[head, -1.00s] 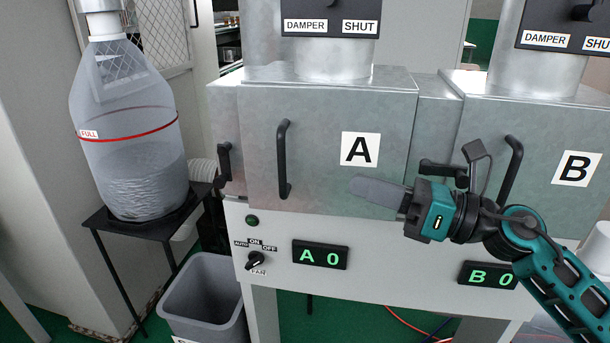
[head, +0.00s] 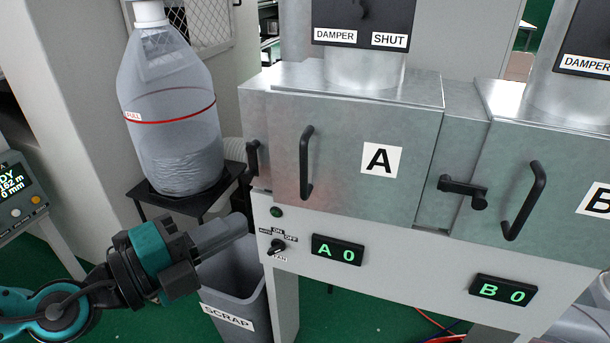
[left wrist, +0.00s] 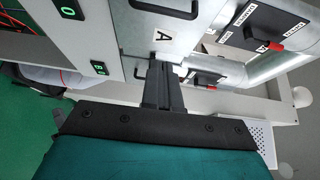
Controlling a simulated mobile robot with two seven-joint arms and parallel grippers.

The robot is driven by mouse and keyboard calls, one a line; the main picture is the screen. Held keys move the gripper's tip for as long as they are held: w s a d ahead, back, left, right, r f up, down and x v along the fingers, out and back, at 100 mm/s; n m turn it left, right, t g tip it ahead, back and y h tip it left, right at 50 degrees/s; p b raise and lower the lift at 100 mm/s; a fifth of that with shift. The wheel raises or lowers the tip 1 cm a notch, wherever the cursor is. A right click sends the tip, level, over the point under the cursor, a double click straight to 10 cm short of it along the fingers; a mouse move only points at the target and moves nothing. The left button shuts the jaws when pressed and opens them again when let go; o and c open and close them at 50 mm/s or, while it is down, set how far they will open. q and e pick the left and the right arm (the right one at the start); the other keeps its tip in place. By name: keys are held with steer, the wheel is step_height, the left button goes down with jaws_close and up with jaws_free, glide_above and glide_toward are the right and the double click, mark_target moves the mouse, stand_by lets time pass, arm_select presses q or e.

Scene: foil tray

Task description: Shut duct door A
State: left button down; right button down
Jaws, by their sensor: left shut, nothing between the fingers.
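Duct door A (head: 345,185) is a grey metal panel with a white "A" label (head: 382,160) and a black bar handle (head: 306,163). It looks flat against its duct box; I cannot tell whether a small gap remains. A black latch lever (head: 463,190) sits just right of the door. My left gripper (head: 240,224) is shut and empty, low and left of the door, apart from it. In the left wrist view its fingers (left wrist: 163,85) point towards the cabinet, with the "A" label (left wrist: 161,35) beyond them. My right gripper is out of view.
A grey scrap bin (head: 235,285) stands below the left gripper. A clear collection bag (head: 172,120) sits on a black stand at the left. Door B's handle (head: 525,200) is at the right. The fan knob (head: 277,247) and display A (head: 337,249) are below door A.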

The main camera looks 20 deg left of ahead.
arm_select(q)
steer(key=w+a+b+x, duration=0.1)
steer(key=a+b+x, duration=0.1)
steer(key=x, duration=1)
steer(key=shift+w+b, duration=0.55)
steer(key=shift+w, duration=0.05)
stand_by(0.7)
